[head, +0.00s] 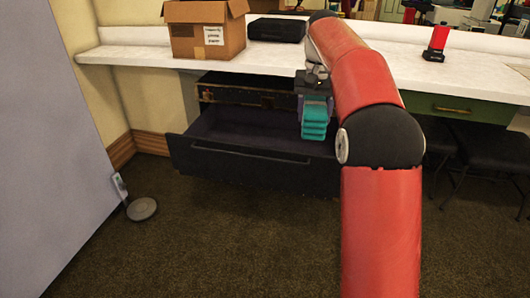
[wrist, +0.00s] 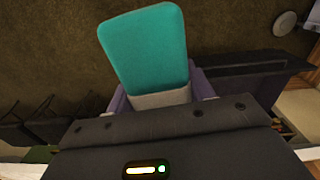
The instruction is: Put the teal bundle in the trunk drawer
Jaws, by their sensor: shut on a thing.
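The teal bundle (head: 314,118) hangs below my gripper (head: 314,97) in the head view, over the right end of the open drawer. My gripper is shut on it. In the wrist view the teal bundle (wrist: 145,48) shows as a flat teal face with a grey part between the purple-grey fingers (wrist: 160,95). The trunk drawer (head: 240,163) is pulled out below the counter, dark, with a wide handle on its front. Its visible inside looks empty. Whether the bundle touches the drawer floor I cannot tell. My arm hides the drawer's right end.
A white counter (head: 130,54) runs above the drawer, holding a cardboard box (head: 205,42), a black case (head: 277,29) and a red canister (head: 437,40). Dark stools (head: 480,140) stand at right. A round grey disc (head: 142,209) lies on the carpet. Floor before the drawer is clear.

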